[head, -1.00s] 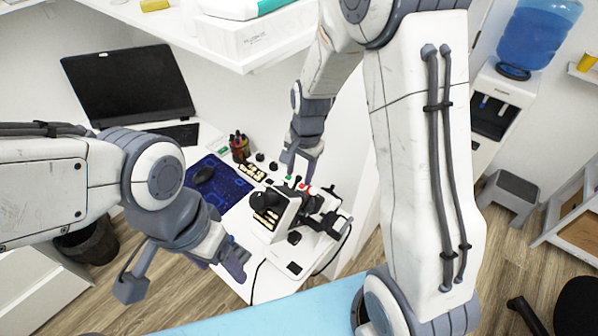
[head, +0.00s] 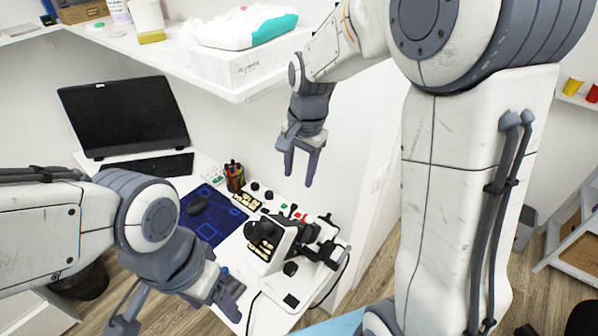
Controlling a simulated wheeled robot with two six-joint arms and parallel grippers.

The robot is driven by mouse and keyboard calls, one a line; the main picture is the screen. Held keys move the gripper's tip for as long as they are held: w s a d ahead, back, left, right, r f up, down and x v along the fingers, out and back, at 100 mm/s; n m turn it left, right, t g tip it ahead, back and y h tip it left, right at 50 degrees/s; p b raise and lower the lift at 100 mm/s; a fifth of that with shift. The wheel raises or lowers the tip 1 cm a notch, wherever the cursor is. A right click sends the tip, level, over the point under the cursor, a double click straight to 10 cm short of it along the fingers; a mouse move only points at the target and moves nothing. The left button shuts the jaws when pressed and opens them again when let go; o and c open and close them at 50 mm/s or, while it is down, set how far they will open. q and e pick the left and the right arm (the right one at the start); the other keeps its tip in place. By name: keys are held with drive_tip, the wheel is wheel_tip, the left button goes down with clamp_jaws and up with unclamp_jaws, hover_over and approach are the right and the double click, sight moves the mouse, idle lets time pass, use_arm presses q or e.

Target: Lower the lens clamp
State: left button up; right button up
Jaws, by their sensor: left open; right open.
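A white and black lens-measuring instrument (head: 285,238) stands on the white desk, with a black eyepiece end (head: 262,233) at its left and black parts at its right. The lens clamp is too small to tell apart from these black parts. My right gripper (head: 299,182) is open and empty, above and behind the instrument, clear of it. My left gripper (head: 232,300) is low at the desk's front left, in front of the instrument and apart from it. It holds nothing that I can see.
A laptop (head: 120,112), a blue mat (head: 212,222) with a mouse (head: 198,205), and a pen cup (head: 234,177) are on the desk to the left. A shelf with a white box (head: 245,62) overhangs the back. A black cable hangs at the desk's right edge.

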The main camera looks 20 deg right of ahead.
drive_tip(key=shift+r, duration=0.1)
drive_tip(key=c, duration=0.4)
drive_tip(key=shift+r+n, duration=0.1)
drive_tip(key=shift+n, duration=0.2)
clamp_jaws()
wheel_tip(320, 180, up, 4)
drive_tip(key=w+a+n+t, duration=0.1)
drive_tip(key=n, duration=1.2)
drive_tip(key=f, duration=0.4)
drive_tip(key=f+p, duration=0.1)
drive_tip(key=f, duration=0.2)
drive_tip(key=f+p, duration=0.1)
drive_tip(key=f, duration=0.3)
drive_tip(key=shift+w+a+f, duration=0.15)
drive_tip(key=shift+w+f, duration=0.2)
drive_tip(key=shift+s+f+t, duration=0.2)
drive_tip(key=shift+f+t, duration=0.1)
drive_tip(key=shift+f, duration=0.15)
